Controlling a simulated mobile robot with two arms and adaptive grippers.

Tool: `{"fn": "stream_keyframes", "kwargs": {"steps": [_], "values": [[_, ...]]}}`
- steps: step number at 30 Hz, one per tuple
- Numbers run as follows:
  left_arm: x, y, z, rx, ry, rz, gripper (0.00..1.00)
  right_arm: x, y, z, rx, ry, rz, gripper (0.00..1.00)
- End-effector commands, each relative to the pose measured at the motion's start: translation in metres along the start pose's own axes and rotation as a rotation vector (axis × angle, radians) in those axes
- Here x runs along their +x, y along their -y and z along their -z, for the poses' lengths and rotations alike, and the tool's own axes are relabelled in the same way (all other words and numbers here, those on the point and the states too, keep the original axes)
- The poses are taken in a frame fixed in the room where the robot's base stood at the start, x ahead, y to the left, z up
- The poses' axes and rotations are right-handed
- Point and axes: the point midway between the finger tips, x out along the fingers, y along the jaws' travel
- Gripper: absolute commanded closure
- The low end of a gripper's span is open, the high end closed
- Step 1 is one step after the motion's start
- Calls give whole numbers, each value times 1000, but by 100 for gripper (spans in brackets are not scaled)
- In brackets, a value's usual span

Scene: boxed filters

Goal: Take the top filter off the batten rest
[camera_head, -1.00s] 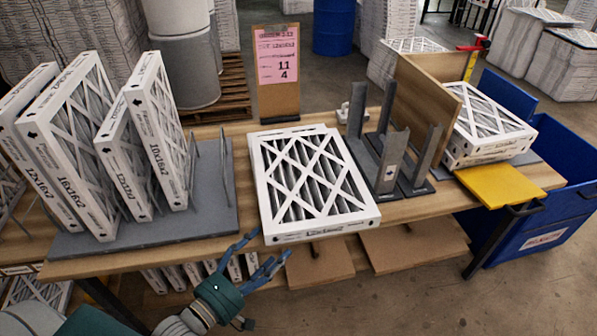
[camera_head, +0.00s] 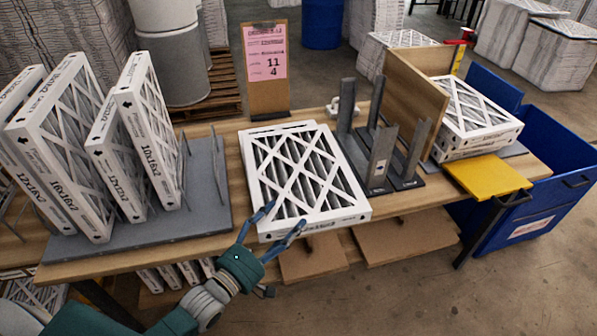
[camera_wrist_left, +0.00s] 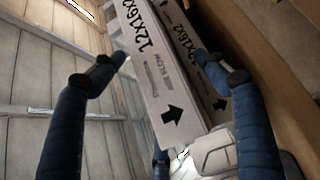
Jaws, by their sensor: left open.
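The top filter (camera_head: 303,178), a white-framed pleated panel, lies flat on the table's front middle. A second filter's edge (camera_head: 286,127) peeks out behind it. In the left wrist view the top filter's printed side (camera_wrist_left: 150,65) and a second printed side (camera_wrist_left: 188,62) run together, both marked 12x16x2. My left gripper (camera_head: 283,222) is open at the top filter's front edge, one finger overlapping its front left corner in the picture. The wrist view shows the fingers (camera_wrist_left: 168,66) on either side of the printed edges; contact is unclear. The batten rest is hidden under the filters.
Upright filters (camera_head: 90,150) stand in a grey rack at left. Grey metal uprights (camera_head: 380,150) and a wooden panel (camera_head: 415,95) stand right of the filters. Further right are another filter stack (camera_head: 478,118), a yellow plate (camera_head: 487,178) and a blue bin (camera_head: 545,180). A clipboard (camera_head: 267,70) stands behind.

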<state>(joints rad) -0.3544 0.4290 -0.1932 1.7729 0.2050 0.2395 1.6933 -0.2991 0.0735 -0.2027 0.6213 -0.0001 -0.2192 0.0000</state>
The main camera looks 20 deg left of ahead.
Motion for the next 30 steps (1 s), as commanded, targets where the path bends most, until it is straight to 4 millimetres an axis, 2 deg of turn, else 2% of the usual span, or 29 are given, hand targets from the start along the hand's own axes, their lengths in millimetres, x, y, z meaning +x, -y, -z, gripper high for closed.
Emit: {"fn": "stream_keyframes", "kwargs": {"steps": [1,6,15,23,30], "values": [[10,-7,-2,-1,-1,-4,27,-8,-1,0,0,0,-1,60],[31,-4,-3,0,-1,-1,27,-12,-3,0,-1,2,-4,60],[35,-2,-4,-1,0,0,27,-11,-9,-1,0,4,-11,60],[35,-2,-4,0,0,0,79,-11,-9,-2,1,4,-10,60],[35,-4,-3,1,0,-3,81,-11,-9,-2,0,5,-10,60]]}}
